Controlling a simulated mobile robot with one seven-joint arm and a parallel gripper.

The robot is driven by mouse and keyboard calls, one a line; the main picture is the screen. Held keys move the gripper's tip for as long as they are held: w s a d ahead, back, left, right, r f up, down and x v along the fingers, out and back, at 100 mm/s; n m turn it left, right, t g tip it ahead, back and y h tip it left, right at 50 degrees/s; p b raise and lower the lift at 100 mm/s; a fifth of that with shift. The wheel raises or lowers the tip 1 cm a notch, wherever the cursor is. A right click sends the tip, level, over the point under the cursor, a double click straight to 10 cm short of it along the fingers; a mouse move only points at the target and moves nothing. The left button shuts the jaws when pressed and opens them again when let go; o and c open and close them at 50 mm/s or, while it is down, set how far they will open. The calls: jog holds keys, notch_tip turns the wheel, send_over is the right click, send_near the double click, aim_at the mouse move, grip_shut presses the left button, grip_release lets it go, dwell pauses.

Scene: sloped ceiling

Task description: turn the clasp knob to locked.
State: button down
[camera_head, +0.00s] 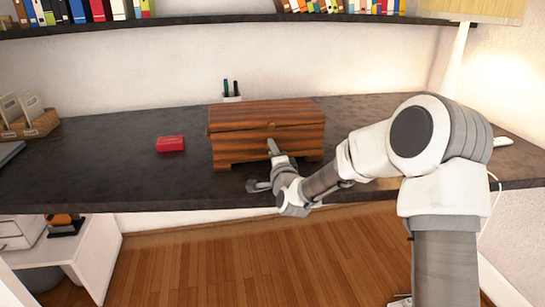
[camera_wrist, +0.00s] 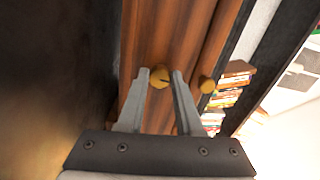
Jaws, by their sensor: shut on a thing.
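A brown striped wooden box (camera_head: 240,150) stands on the dark desk with its lid down. In the wrist view its front (camera_wrist: 172,35) runs up the picture, turned on its side. The brass clasp knob (camera_wrist: 159,77), with a small dark mark on its face, sits between the fingertips of my gripper (camera_wrist: 161,76). The gripper is shut on this knob. In the head view my gripper (camera_head: 273,147) is at the box front and hides the knob. A second brass knob (camera_wrist: 207,86) sits higher on the box; it also shows in the head view (camera_head: 271,125).
A red box (camera_head: 171,144) lies on the desk (camera_head: 110,170) left of the wooden box. A pen holder (camera_head: 231,98) stands behind it. A wooden organiser (camera_head: 35,126) is at the far left. A bookshelf (camera_head: 200,20) runs above. The desk's front edge is below my gripper.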

jog(key=shift+n+b, duration=0.3)
jog(key=shift+n, duration=0.3)
jog(key=c, duration=0.6)
grip_release()
jog(key=p+v, duration=0.2)
jog(key=v, duration=1.5)
jog(key=shift+s+r, duration=0.1)
jog(key=shift+s, duration=0.1)
